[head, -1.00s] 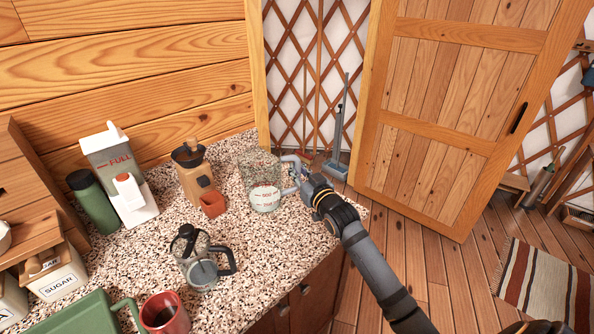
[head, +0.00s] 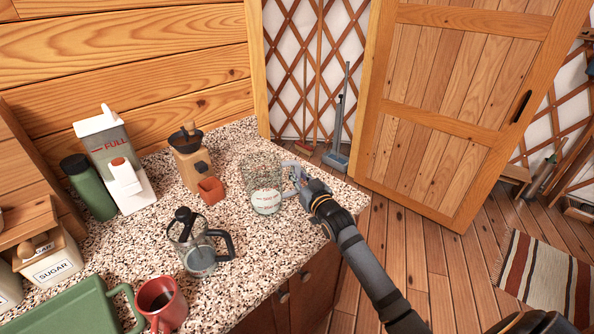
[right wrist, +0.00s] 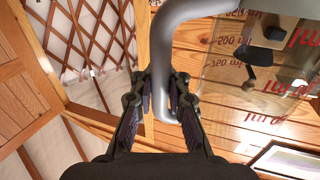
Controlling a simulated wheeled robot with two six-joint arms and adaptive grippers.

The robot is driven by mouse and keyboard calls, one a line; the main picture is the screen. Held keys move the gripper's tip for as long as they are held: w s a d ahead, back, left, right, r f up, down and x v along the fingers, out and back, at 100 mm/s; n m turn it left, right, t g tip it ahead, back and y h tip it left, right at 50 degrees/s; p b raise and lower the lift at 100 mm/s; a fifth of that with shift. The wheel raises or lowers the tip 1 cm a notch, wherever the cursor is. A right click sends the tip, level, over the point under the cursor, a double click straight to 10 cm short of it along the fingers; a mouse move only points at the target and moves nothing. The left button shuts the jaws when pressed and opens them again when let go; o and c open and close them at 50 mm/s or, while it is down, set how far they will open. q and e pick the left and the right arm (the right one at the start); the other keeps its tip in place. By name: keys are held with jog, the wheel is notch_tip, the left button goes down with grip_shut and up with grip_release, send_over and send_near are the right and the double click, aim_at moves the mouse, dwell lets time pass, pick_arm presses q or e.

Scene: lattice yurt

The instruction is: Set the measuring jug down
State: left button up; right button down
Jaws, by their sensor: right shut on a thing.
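The measuring jug (head: 264,176) is clear with red markings, a grey handle and a pale patch low on its body. It looks upright over the right end of the speckled counter (head: 243,262). I cannot tell whether its base touches the counter. My right gripper (head: 299,178) is shut on the handle from the right. In the right wrist view the handle (right wrist: 172,50) lies between the fingers (right wrist: 168,98), and part of the jug's marked wall (right wrist: 232,72) shows at the upper right. My left gripper is not in view.
A coffee grinder (head: 190,165) with a small red drawer stands left of the jug. A glass coffee press (head: 196,250), a red mug (head: 162,304) and a white-and-grey container (head: 112,150) stand farther left. Bare counter lies between the jug and the press.

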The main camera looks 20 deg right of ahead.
jog(key=shift+f, duration=0.75)
jog(key=c, duration=1.2)
grip_release()
jog(key=shift+s+d, duration=0.15)
jog(key=shift+s, duration=5.85)
